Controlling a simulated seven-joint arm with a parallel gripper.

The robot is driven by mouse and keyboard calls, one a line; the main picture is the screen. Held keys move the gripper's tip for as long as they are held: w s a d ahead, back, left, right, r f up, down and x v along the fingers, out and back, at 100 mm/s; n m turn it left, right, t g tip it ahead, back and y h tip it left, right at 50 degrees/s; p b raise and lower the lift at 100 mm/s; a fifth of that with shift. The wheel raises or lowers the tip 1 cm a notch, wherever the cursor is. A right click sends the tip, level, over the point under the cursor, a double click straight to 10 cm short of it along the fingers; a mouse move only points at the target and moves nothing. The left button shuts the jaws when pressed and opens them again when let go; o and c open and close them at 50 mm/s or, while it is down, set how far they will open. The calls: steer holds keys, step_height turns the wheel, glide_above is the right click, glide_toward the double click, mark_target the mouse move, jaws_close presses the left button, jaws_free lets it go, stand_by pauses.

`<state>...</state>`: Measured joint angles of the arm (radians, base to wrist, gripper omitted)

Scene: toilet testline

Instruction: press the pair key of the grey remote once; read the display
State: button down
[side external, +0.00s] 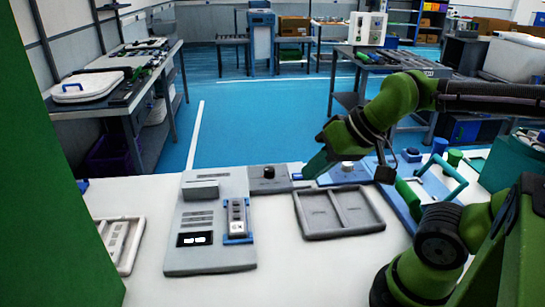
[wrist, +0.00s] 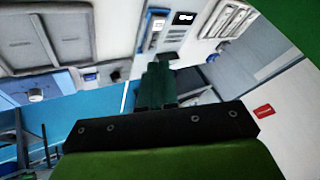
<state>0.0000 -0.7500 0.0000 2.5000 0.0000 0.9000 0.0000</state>
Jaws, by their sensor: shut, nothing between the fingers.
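The grey remote (side external: 237,217) stands in a blue holder on the right part of a light grey panel (side external: 210,262); it also shows in the wrist view (wrist: 154,30). Its keys are too small to tell the pair key apart. The black display (side external: 195,239) sits on the panel left of the remote, lit with white marks I cannot read; it also shows in the wrist view (wrist: 185,18). My gripper (side external: 307,174) is shut and empty, to the right of the panel and behind the grey tray, apart from the remote. Its fingers (wrist: 157,80) show in the wrist view.
A grey box with a black knob (side external: 268,172) stands behind the remote, near my fingers. A grey two-part tray (side external: 340,233) lies right of the panel. A white tray (side external: 122,245) lies left. White table is bare in front.

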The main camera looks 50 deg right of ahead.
stand_by(0.5)
steer(key=m+t+y, duration=0.1)
steer(key=m+y, duration=0.1)
steer(key=m, duration=1.6)
glide_above(240, 216)
step_height(240, 216, down, 9)
steer(key=shift+f, duration=0.15)
steer(key=shift+f, duration=4.45)
